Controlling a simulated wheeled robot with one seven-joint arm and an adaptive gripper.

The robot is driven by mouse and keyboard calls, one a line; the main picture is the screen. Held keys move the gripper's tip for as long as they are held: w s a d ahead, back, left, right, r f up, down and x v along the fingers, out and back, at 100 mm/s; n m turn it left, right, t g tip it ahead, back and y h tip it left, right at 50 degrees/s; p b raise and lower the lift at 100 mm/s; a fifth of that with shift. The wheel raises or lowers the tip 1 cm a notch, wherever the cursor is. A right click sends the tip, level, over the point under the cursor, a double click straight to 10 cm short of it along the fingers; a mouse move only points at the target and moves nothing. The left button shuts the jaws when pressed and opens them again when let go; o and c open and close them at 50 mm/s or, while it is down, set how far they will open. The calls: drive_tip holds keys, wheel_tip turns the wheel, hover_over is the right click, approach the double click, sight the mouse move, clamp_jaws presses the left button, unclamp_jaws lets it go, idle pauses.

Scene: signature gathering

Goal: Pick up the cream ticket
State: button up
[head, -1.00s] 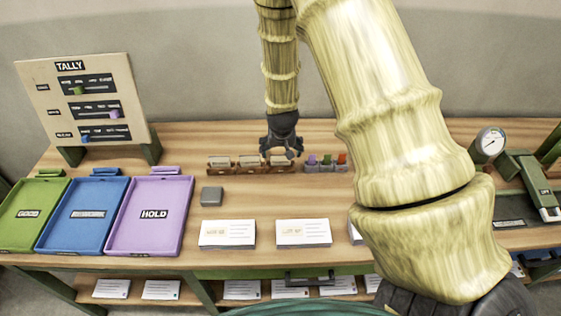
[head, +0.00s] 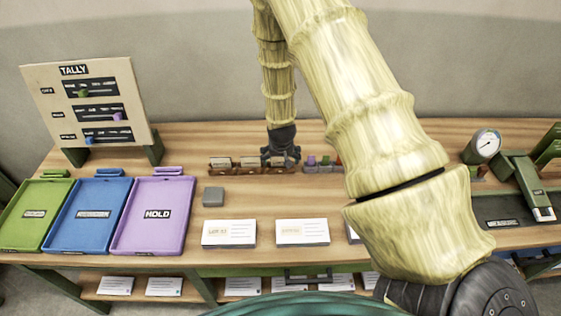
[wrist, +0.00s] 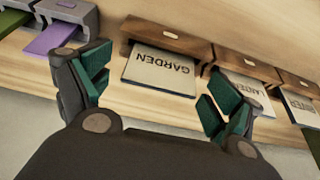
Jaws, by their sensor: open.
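I cannot pick out a cream ticket for certain. My gripper (head: 280,161) is over the right part of the row of wooden holders (head: 228,168) at the back of the bench. In the wrist view my gripper (wrist: 158,82) is open and empty, its teal pads apart. A pale card marked GARDEN (wrist: 160,69) shows between and beyond the fingers, at a wooden holder (wrist: 168,37). Two more pale cards show to the right, partly behind the right finger. Grey dispensers (wrist: 70,12) with a purple ticket (wrist: 50,38) and a green ticket (wrist: 12,20) are at upper left.
Green (head: 14,240), blue (head: 62,239) and purple (head: 130,239) trays lie at left, before the tally board (head: 40,95). A grey block (head: 213,196) and white card stacks (head: 229,241) are nearer. A gauge (head: 486,144) stands right. My arm hides part of the bench.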

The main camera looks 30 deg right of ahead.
drive_tip(key=shift+f, duration=0.15)
drive_tip(key=c, duration=0.9)
drive_tip(key=shift+w, duration=0.1)
